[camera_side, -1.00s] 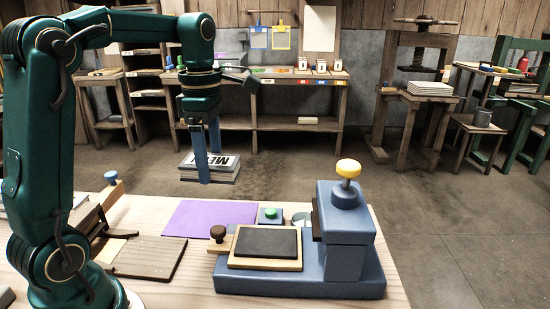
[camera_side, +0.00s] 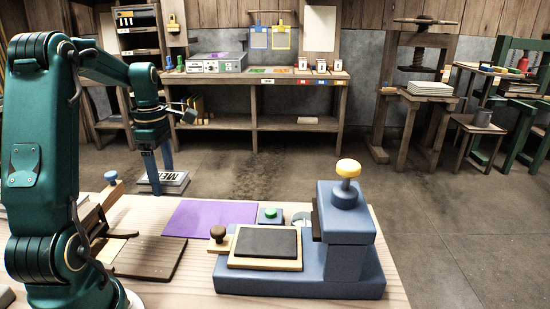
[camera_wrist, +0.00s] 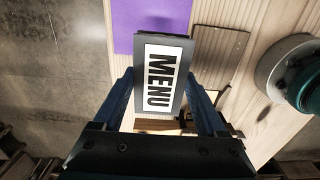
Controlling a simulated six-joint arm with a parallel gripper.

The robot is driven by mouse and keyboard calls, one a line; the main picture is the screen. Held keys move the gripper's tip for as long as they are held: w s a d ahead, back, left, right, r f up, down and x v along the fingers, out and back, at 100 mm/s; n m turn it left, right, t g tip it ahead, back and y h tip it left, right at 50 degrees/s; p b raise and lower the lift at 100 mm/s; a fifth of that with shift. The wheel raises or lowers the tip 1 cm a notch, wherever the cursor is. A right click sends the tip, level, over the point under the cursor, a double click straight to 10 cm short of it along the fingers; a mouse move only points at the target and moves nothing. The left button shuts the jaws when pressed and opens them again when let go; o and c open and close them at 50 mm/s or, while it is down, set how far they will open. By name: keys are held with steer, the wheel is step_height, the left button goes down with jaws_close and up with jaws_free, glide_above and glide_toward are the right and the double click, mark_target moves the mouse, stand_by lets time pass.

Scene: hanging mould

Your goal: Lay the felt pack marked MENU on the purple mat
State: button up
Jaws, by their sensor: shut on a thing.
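The felt pack marked MENU (camera_side: 168,181) is a grey slab with a white label and bold black letters. It also shows in the wrist view (camera_wrist: 161,82), label facing the camera. My gripper (camera_side: 158,180) is shut on it; in the wrist view its blue fingers (camera_wrist: 161,84) are on either side of the pack. In the side view the pack appears at the bench's far edge, left of the purple mat (camera_side: 210,219). The mat is flat and bare on the bench, and in the wrist view (camera_wrist: 125,25) it lies just past the pack's upper end.
A blue-grey press (camera_side: 345,235) with a yellow knob and a dark pad stands right of the mat. A green button box (camera_side: 270,215) is at the mat's right edge. A brown slatted board (camera_side: 150,258) lies in front of the mat at left.

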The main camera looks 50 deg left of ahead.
glide_above(213, 218)
step_height(213, 218, down, 6)
steer(key=shift+r, duration=0.1)
steer(key=shift+f, duration=1.9)
steer(key=shift+s+f, duration=0.1)
steer(key=shift+f, duration=0.05)
steer(key=o, duration=1.4)
step_height(213, 218, up, 11)
steer(key=s+d+r+m+t, duration=0.1)
steer(key=d+r+m, duration=0.4)
steer(key=d+m, duration=0.1)
steer(key=s+d+f+m+t, duration=0.1)
steer(key=s+d+m+t, duration=0.3)
steer(key=s+d+m, duration=0.8)
steer(key=d+m, duration=0.1)
steer(key=m, duration=0.8)
steer(key=shift+d+t, duration=0.3)
steer(key=shift+d, duration=0.05)
